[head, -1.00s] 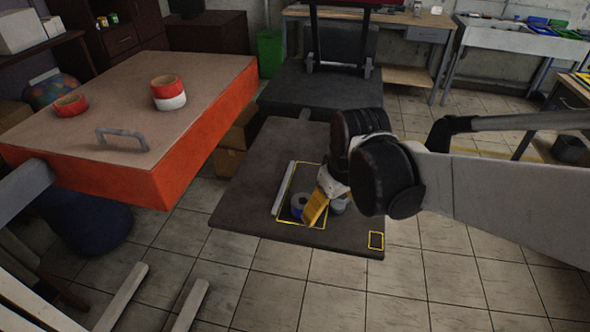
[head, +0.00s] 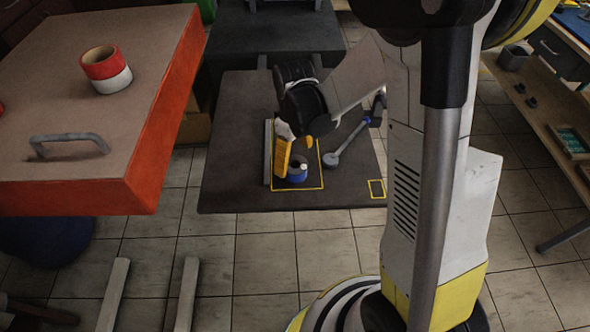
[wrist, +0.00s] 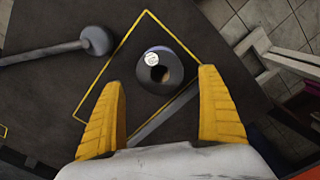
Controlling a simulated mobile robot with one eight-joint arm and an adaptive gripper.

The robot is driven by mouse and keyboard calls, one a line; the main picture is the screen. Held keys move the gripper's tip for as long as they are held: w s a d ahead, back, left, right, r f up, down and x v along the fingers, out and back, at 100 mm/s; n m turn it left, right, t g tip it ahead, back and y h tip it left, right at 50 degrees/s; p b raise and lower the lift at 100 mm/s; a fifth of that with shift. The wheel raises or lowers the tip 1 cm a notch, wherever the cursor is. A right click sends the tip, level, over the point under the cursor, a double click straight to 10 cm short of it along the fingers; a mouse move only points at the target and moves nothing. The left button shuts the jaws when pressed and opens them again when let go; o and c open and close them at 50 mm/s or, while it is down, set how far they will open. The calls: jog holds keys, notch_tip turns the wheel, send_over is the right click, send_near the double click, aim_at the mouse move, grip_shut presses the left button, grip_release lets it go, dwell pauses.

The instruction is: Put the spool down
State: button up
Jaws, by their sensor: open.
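The spool (head: 297,169), a small blue and grey ring with a round centre hole, rests on the dark board inside a yellow outlined rectangle (head: 310,187). In the wrist view the spool (wrist: 162,70) lies just beyond and between the fingertips, with a white round spot on its rim. My gripper (wrist: 162,95) has its two yellow fingers spread wide, with gaps on both sides of the spool. In the head view my gripper (head: 295,148) stands just above and behind the spool, partly overlapping it.
A grey rod with a round end (head: 331,159) lies right of the spool; it also shows in the wrist view (wrist: 95,41). A pale bar (head: 267,152) lies along the left. A smaller yellow outline (head: 377,189) is at right. An orange-sided table (head: 150,130) bears red-and-white tape (head: 106,70).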

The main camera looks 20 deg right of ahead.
aim_at(294, 166)
notch_tip(294, 166, down, 5)
jog(key=b, duration=0.2)
jog(key=shift+b, duration=0.3)
jog(key=shift+r, duration=0.15)
jog(key=c, duration=1.4)
jog(key=shift+r, duration=0.1)
